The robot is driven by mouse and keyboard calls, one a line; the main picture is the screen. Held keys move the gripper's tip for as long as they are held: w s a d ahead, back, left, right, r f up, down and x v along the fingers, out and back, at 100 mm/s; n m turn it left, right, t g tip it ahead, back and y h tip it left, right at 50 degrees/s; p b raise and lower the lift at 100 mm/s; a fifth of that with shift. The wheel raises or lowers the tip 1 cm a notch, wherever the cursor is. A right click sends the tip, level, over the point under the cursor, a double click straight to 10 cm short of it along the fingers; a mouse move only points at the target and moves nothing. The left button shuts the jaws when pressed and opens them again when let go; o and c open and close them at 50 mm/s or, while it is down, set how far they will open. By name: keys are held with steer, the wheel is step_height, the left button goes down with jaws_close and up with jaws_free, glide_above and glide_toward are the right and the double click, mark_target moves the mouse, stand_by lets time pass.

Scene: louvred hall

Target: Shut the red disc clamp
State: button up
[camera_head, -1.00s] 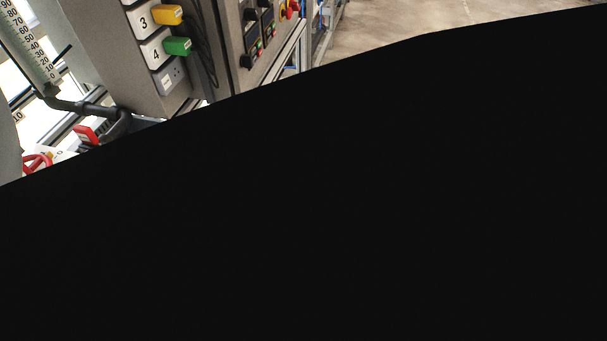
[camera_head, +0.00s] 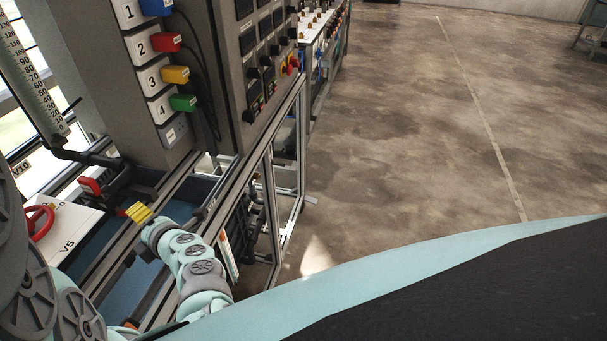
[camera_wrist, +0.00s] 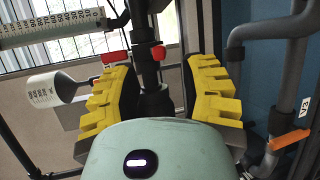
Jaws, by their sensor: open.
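A small round red part (camera_wrist: 158,52) sits on a dark upright pipe (camera_wrist: 144,40) in the wrist view, between my fingers and beyond them. A second red part (camera_wrist: 115,57) is to its left, by the left finger. I cannot tell for sure which is the disc clamp, or its state. In the head view a red block-like handle (camera_head: 90,186) is beside the dark pipe. My gripper (camera_wrist: 160,67) has yellow fingers spread apart, with nothing held. It also shows in the head view (camera_head: 138,213), right of and below that handle.
A red handwheel (camera_head: 40,222) is on the white V5 panel (camera_head: 72,232). A graduated tube (camera_wrist: 50,27) and a white cup (camera_wrist: 45,90) are left in the wrist view. Grey pipes with an orange lever (camera_wrist: 290,140) are right. Open floor (camera_head: 400,130) is right of the rack.

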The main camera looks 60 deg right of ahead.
steer(key=shift+x, duration=3)
jaws_close()
